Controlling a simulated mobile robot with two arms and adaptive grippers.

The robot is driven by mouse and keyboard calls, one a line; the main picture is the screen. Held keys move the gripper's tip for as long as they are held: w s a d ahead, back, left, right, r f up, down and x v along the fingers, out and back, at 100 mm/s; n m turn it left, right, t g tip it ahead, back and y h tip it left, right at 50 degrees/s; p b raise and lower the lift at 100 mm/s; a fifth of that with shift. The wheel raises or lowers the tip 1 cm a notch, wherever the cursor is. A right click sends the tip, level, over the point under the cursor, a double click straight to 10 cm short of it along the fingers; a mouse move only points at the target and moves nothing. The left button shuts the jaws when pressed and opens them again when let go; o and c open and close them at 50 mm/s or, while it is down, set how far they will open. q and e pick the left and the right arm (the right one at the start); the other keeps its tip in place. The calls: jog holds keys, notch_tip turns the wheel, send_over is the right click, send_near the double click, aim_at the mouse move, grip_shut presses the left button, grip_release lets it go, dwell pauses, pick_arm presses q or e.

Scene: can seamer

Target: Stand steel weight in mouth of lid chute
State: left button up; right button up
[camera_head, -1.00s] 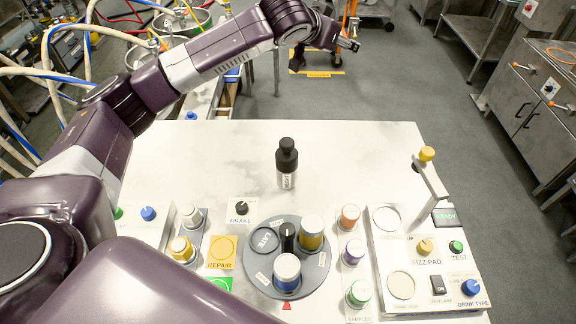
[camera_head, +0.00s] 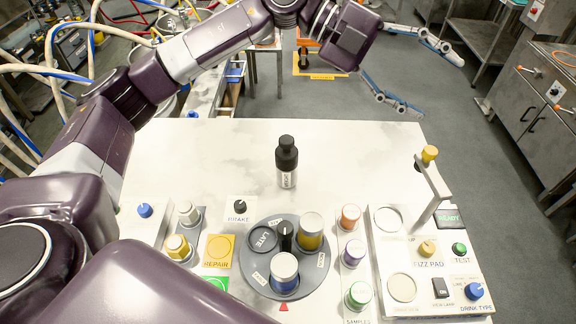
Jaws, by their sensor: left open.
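I cannot make out a part that is clearly the lid chute. My left gripper (camera_head: 441,88) is open and empty, its two blue-grey fingers spread wide. It is beyond the table's far edge, above the floor, up and to the right of the black cylinder and well apart from it. My right gripper is not in view.
A dark turntable (camera_head: 262,284) with a centre post and cans is at the table front. Button panels flank it; the right panel (camera_head: 425,280) carries an upright bracket with a yellow knob (camera_head: 429,154). The table around the cylinder is clear (camera_head: 220,150).

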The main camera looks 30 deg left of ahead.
pick_arm(q)
jog(key=s+a+f+y, duration=0.1)
jog(key=a+f+y, duration=0.5)
jog(key=f, duration=0.4)
jog(key=n+g+y, duration=0.1)
jog(key=y, duration=0.7)
send_near(286, 139)
jog(key=f, duration=0.5)
jog(key=shift+w+d+b, duration=0.3)
jog(key=shift+d+b, duration=0.05)
jog(key=shift+s+a+f+n, duration=0.1)
jog(key=shift+a+f+n, duration=0.15)
jog(key=shift+n, duration=0.05)
notch_tip(286, 139, down, 6)
jog(key=p, duration=0.2)
jog(key=shift+a+f+p, duration=0.15)
jog(key=shift+p, duration=0.2)
jog(key=shift+f, duration=0.6)
jog(key=shift+r, duration=0.1)
grip_shut()
